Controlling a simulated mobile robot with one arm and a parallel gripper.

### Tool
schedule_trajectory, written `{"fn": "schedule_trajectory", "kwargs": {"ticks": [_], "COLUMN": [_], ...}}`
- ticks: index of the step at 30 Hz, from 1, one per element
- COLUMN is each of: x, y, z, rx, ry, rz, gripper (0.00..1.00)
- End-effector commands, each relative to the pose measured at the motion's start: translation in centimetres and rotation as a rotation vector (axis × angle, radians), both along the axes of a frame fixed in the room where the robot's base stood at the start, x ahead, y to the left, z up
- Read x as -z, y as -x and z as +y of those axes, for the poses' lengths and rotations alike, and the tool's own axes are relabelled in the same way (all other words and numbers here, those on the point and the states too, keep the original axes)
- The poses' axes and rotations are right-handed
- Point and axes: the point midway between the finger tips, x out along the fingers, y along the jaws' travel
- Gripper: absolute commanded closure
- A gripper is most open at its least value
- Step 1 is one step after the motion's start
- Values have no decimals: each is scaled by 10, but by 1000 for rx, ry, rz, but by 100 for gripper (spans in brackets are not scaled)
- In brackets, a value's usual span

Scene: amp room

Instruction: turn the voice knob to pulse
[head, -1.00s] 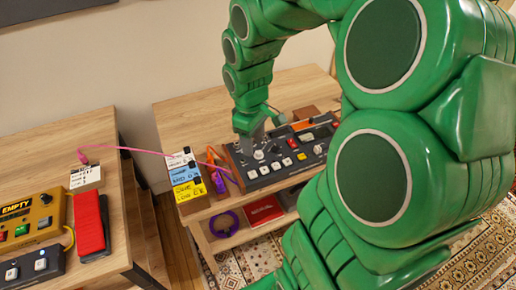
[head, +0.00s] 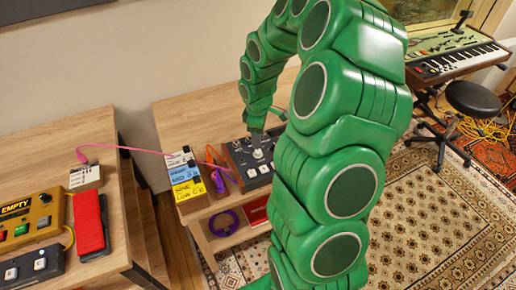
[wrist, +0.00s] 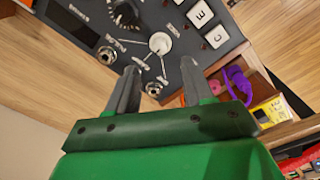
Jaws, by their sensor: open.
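The dark control panel (head: 238,157) sits on the wooden desk, partly hidden by my arm in the head view. In the wrist view the panel (wrist: 75,22) fills the top. A pale round knob (wrist: 160,43) stands on it with lines fanning out to small labels I cannot read; it also shows in the head view (head: 258,154). I cannot tell the knob's setting. My gripper (wrist: 160,68) is open and empty. Its fingertips are spread to either side, just short of the knob in the wrist view. I cannot tell their height above the panel.
Labelled boxes (head: 186,178) and a purple cable (head: 219,181) lie left of the panel. A keyboard (head: 460,60) and stool (head: 473,97) stand at the right.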

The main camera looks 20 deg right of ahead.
Motion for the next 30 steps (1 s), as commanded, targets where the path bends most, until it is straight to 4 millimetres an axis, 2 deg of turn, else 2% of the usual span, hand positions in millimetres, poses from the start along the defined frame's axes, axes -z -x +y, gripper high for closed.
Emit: {"fn": "schedule_trajectory", "kwargs": {"ticks": [18, 30], "x": [65, 73], "y": [0, -2], "z": [-2, -1], "rx": [2, 2], "ry": [1, 0], "rz": [5, 0], "gripper": [49, 49]}}
